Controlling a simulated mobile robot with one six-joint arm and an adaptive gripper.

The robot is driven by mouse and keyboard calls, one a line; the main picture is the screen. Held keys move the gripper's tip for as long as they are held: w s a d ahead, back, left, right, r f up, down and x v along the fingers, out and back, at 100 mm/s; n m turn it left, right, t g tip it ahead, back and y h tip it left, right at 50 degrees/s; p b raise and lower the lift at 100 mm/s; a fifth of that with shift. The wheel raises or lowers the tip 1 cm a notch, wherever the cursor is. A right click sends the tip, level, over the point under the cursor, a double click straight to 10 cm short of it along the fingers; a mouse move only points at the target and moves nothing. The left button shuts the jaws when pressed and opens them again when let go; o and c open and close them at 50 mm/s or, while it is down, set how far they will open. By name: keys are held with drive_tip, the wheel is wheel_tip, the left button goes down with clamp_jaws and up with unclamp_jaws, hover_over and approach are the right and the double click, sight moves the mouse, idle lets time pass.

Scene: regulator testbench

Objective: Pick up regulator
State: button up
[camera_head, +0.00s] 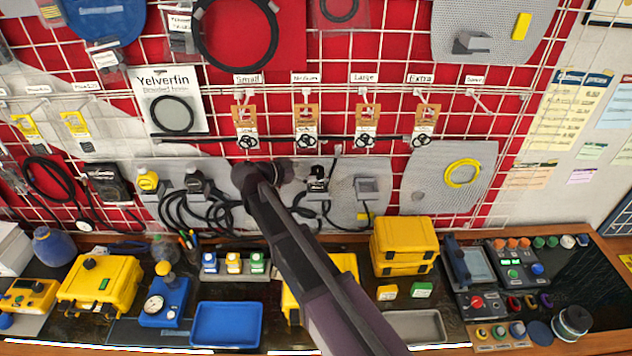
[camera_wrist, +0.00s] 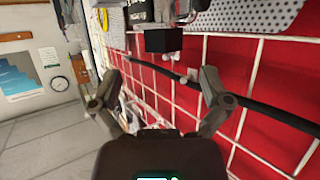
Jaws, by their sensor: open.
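Hung on the grid wall are black hoses with a yellow mouthpiece-like part (camera_head: 147,180) and a black one (camera_head: 195,182), which look like a regulator set. Another black hose piece (camera_head: 318,185) hangs further right. On the bench stands a blue device with a round gauge (camera_head: 165,302). I cannot tell which of these is the regulator. My gripper (camera_head: 262,175) is up near the wall, right of the hoses; its fingers are hidden in the head view. A black block (camera_wrist: 163,40) shows beyond the fingertips.
The red wall carries a white wire grid (camera_wrist: 232,70) and a black bar or hose (camera_wrist: 275,117) close to the right finger. On the bench are yellow cases (camera_head: 98,283), a blue tray (camera_head: 226,325), a grey tray (camera_head: 415,326) and control boxes (camera_head: 520,262). My arm covers the middle.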

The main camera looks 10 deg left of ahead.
sight(312, 172)
drive_tip(key=b+x, duration=0.1)
drive_tip(key=x, duration=0.1)
drive_tip(key=b+x, duration=0.1)
drive_tip(key=x, duration=0.1)
drive_tip(key=shift+a+f, duration=0.25)
drive_tip(key=shift+w+d+f, duration=0.15)
drive_tip(key=shift+w+d, duration=0.2)
drive_tip(key=shift+w, duration=0.1)
drive_tip(key=shift+c, duration=0.2)
clamp_jaws()
